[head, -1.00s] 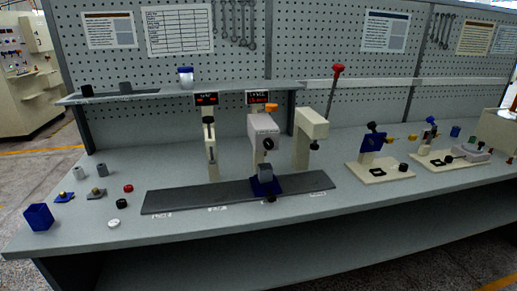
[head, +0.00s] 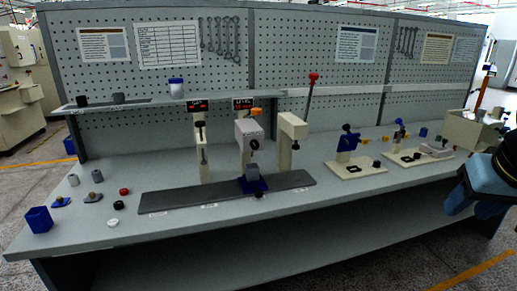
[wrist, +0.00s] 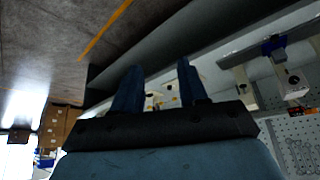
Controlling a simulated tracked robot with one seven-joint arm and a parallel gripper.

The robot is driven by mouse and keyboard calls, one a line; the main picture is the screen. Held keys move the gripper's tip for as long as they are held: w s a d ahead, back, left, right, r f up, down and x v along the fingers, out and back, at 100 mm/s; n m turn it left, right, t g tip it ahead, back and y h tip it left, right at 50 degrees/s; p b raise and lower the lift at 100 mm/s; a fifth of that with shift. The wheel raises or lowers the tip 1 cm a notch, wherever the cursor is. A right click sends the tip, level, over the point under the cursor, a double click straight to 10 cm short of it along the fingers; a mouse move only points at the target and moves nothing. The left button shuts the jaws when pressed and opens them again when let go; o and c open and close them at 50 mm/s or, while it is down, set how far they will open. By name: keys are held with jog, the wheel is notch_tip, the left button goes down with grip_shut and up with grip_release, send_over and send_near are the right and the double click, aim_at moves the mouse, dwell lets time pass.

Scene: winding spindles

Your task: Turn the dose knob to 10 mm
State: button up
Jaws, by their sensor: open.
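My gripper (wrist: 158,80) shows in the wrist view with two blue fingers apart and nothing between them. A blue and black part of my arm is at the right edge of the head view, in front of the bench and well apart from the machines. The middle machine (head: 249,131) has a grey head with a round black knob (head: 254,143) on its front, an orange part on top and a red-lit display (head: 243,104) above. No knob is labelled legibly as the dose knob, and the scale and display are too small to read.
A dark strip (head: 170,201) lies along the bench front. A press with a red-tipped lever (head: 313,77) stands right of the middle machine; a slim post machine (head: 202,150) stands left. Two fixtures on cream plates (head: 357,170) are farther right. A blue bin (head: 39,220) is at left.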

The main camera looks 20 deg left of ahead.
jog(key=shift+o, duration=1.5)
jog(key=w+a+t, duration=0.1)
jog(key=w+a, duration=0.2)
jog(key=w, duration=0.2)
jog(key=w+a+n+t+y, duration=0.1)
jog(key=w+a, duration=0.2)
jog(key=w, duration=0.3)
jog(key=shift+a+f, duration=0.35)
jog(key=shift+f, duration=0.05)
jog(key=n+t+y, duration=0.4)
jog(key=t+y, duration=0.4)
jog(key=y, duration=0.1)
send_near(256, 145)
jog(key=x, duration=0.9)
jog(key=shift+f, duration=0.1)
jog(key=c, duration=1)
